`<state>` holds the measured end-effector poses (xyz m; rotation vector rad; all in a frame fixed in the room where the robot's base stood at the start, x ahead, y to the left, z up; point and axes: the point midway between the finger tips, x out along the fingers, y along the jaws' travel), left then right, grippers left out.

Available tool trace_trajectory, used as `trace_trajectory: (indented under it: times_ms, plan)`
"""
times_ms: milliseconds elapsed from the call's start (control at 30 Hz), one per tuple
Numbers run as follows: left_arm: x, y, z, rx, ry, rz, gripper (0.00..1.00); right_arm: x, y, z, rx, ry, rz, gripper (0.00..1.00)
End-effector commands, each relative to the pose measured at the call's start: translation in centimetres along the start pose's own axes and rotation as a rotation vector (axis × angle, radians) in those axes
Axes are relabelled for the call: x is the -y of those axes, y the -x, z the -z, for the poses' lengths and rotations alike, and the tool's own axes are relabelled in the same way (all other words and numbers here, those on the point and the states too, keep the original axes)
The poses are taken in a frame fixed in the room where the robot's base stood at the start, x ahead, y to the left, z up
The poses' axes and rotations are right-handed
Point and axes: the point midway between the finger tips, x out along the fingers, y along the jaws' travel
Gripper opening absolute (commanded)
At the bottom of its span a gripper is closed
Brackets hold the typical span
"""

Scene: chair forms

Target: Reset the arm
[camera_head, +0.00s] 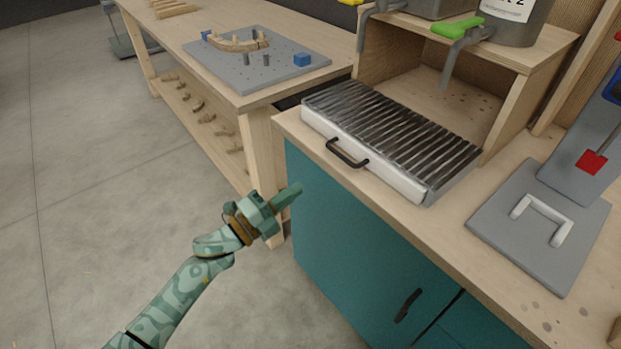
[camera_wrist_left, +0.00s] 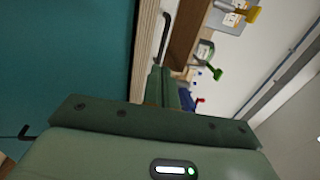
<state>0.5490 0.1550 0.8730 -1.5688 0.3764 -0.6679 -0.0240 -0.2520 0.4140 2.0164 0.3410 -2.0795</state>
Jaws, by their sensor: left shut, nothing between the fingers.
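My left arm comes in from the lower left in the head view. Its green gripper (camera_head: 287,195) is shut and empty, in the air in front of the teal cabinet (camera_head: 345,225). In the left wrist view the fingers (camera_wrist_left: 165,88) are together, with the teal cabinet face (camera_wrist_left: 65,60) to their left. My right gripper does not show in either view.
A grated tray with a black handle (camera_head: 347,153) sits on the wooden counter, its front near the edge. A grey plate with a white bracket (camera_head: 541,218) lies to the right. A workbench with a grey pegboard (camera_head: 258,75) stands at the back.

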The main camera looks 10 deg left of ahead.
Motion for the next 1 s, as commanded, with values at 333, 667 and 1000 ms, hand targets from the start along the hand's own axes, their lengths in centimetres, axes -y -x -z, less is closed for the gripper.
trace_trajectory:
  times_ms: [333,667,1000]
  plan:
    - [0.0,2.9,0.0,-0.001,0.004,0.000,0.00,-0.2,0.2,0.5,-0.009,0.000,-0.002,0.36]
    - [-13.1,9.9,-5.6,0.466,0.535,-0.256,0.00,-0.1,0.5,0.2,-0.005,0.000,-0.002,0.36]
    - [-31.4,33.1,3.8,1.140,1.092,-0.686,0.00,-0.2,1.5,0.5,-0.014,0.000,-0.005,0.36]
